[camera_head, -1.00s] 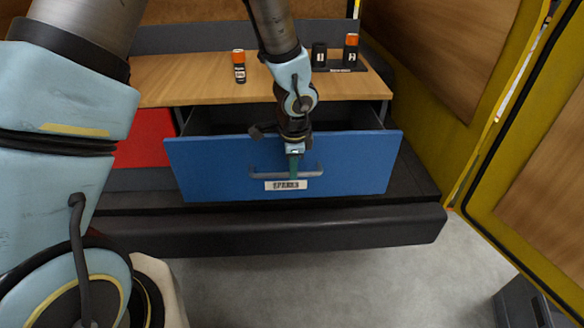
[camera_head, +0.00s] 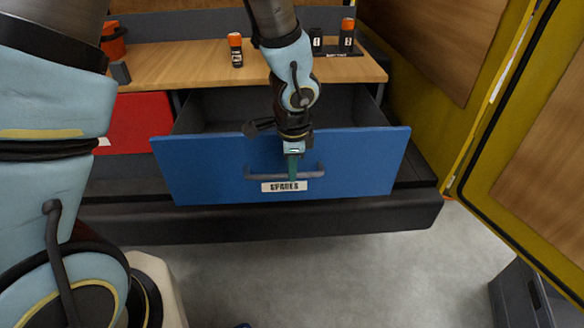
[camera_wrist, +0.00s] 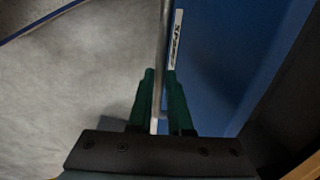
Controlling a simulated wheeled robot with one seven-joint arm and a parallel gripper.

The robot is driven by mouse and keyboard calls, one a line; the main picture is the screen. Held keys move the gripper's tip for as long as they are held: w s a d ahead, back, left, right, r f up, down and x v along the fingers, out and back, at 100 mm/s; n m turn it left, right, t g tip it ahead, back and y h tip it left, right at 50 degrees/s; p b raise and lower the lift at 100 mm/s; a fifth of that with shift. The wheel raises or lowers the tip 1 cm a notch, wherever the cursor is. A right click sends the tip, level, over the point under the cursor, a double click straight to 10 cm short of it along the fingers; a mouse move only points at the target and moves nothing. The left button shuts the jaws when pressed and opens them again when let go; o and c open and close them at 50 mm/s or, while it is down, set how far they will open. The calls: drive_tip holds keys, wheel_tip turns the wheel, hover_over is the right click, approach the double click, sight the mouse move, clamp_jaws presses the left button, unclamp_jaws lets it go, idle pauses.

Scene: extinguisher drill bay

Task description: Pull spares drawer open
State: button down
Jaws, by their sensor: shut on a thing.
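The spares drawer (camera_head: 360,164) has a blue front with a white "SPARES" label (camera_head: 284,187) and stands pulled out from under the wooden worktop. Its dark inside (camera_head: 345,110) shows behind the front and looks empty where visible. My gripper (camera_head: 293,172) reaches down in front of the drawer and is shut on the grey bar handle (camera_head: 252,173). In the wrist view, the green fingers (camera_wrist: 161,100) sit on both sides of the handle bar (camera_wrist: 164,45), with the blue front (camera_wrist: 220,50) to the right.
An orange-capped can (camera_head: 236,50) stands on the worktop (camera_head: 180,66), with more cans (camera_head: 346,36) at the back right. A red drawer front (camera_head: 140,124) is at left. A dark ledge (camera_head: 300,222) runs below. The grey floor (camera_head: 360,280) in front is clear, with a dark box (camera_head: 530,295) at right.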

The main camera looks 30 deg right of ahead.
drive_tip(key=c, duration=0.8)
unclamp_jaws()
drive_tip(key=shift+c, duration=0.2)
drive_tip(key=shift+r, duration=0.1)
wheel_tip(320, 180, up, 10)
drive_tip(key=s+p, duration=0.1)
drive_tip(key=s, duration=0.1)
drive_tip(key=shift+a+r, duration=0.25)
drive_tip(key=shift+a, duration=0.2)
drive_tip(key=w+a+r+n, duration=0.1)
drive_tip(key=w+a+n, duration=0.35)
drive_tip(key=a, duration=0.35)
drive_tip(key=w+a+n, duration=0.4)
drive_tip(key=a+n, duration=0.1)
drive_tip(key=a, duration=0.2)
drive_tip(key=a+n, duration=1.2)
drive_tip(key=a, duration=0.5)
drive_tip(key=shift+w+r+y, duration=0.15)
drive_tip(key=shift+r+y, duration=0.25)
